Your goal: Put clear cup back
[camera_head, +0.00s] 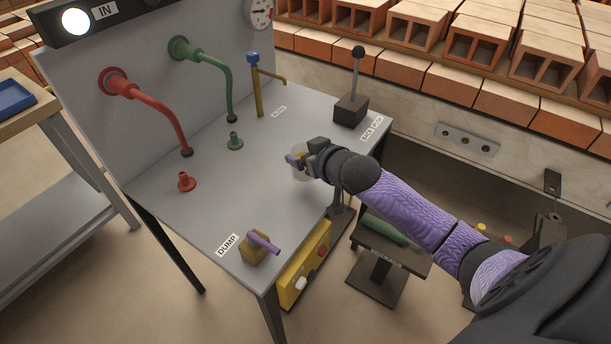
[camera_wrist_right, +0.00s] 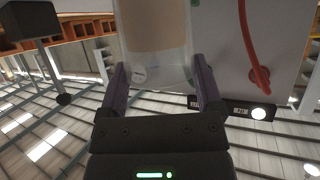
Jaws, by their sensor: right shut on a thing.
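My right gripper (camera_head: 297,159) is over the grey bench top (camera_head: 270,190), right of its middle. It is shut on the clear cup (camera_head: 299,174), which is mostly hidden behind the fingers in the head view. In the right wrist view, the clear cup (camera_wrist_right: 158,74) stands between the two fingers of the right gripper (camera_wrist_right: 158,83), and a tan area shows in or through its upper part. I cannot tell whether the cup touches the bench top. My left gripper is not in view.
A red pipe (camera_head: 165,118) and green pipe (camera_head: 218,70) curve down over the bench, with a red fitting (camera_head: 186,182) and green fitting (camera_head: 235,141) below. A brass tap (camera_head: 258,92), black lever (camera_head: 352,108) and purple dump handle (camera_head: 263,243) stand around. The bench's middle is clear.

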